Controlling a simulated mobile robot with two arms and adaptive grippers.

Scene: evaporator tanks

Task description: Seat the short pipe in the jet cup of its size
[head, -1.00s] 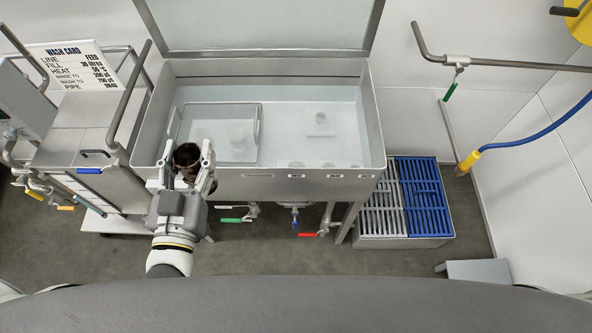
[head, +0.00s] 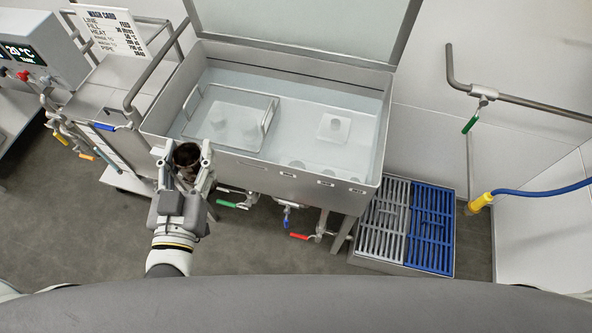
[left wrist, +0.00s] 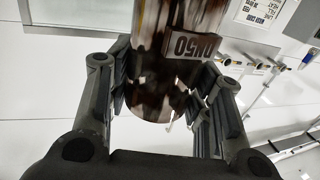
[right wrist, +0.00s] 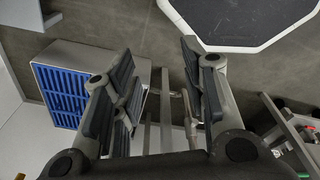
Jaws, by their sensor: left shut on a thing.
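My left gripper (head: 187,160) is shut on a short pipe (head: 187,153), dark brown and stained, near the tank's front left corner. In the left wrist view the pipe (left wrist: 155,95) carries a tag reading DN50 and sits between the fingers. Faint round cups (head: 297,164) stand in the tank along its front wall, above small labels too small to read. A square block with a round cup (head: 334,127) stands further back in the tank. My right gripper (right wrist: 155,105) is open and empty in the right wrist view, away from the tank.
The steel tank (head: 250,160) has its lid raised. A wire-handled basket (head: 205,138) is in its left half. Coloured valve handles (head: 232,205) hang below the front. A grated floor box (head: 405,225) stands right. A panelled cart (head: 110,105) is at left.

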